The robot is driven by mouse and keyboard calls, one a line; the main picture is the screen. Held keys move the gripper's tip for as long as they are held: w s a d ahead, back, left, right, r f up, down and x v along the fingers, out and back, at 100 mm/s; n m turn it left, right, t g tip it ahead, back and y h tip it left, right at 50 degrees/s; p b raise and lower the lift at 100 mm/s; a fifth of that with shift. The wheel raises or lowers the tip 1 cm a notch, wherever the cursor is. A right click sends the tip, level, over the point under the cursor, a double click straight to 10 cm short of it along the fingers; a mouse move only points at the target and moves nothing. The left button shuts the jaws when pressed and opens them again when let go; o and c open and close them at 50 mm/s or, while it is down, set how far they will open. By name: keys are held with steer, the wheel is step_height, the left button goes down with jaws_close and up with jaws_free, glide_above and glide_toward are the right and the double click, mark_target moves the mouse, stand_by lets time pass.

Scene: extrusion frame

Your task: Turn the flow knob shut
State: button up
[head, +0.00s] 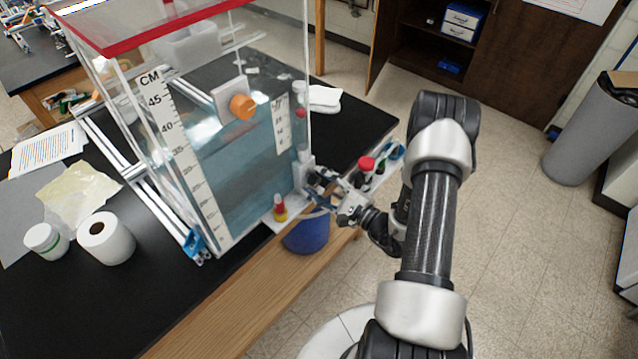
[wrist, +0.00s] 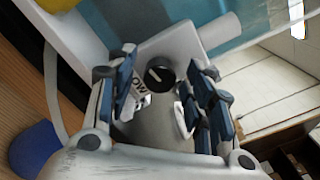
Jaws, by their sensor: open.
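The flow knob (wrist: 160,75) is a small round black knob with a pale pointer line, set on a light grey block (wrist: 188,48). In the wrist view it lies between and beyond the two blue-padded fingers of my gripper (wrist: 165,92), apart from both. A label that seems to end in "OW" (wrist: 139,88) is beside the knob, partly hidden by the left finger. In the head view my gripper (head: 318,186) is open at the lower right corner of the clear tank (head: 245,190), by the grey block (head: 303,167). The knob itself is hidden there.
A blue bucket (head: 306,235) is below. The black bench (head: 65,300) has free room at front left.

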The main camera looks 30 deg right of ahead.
steer(key=shift+w, duration=0.1)
steer(key=shift+c, duration=0.3)
steer(key=c, duration=1)
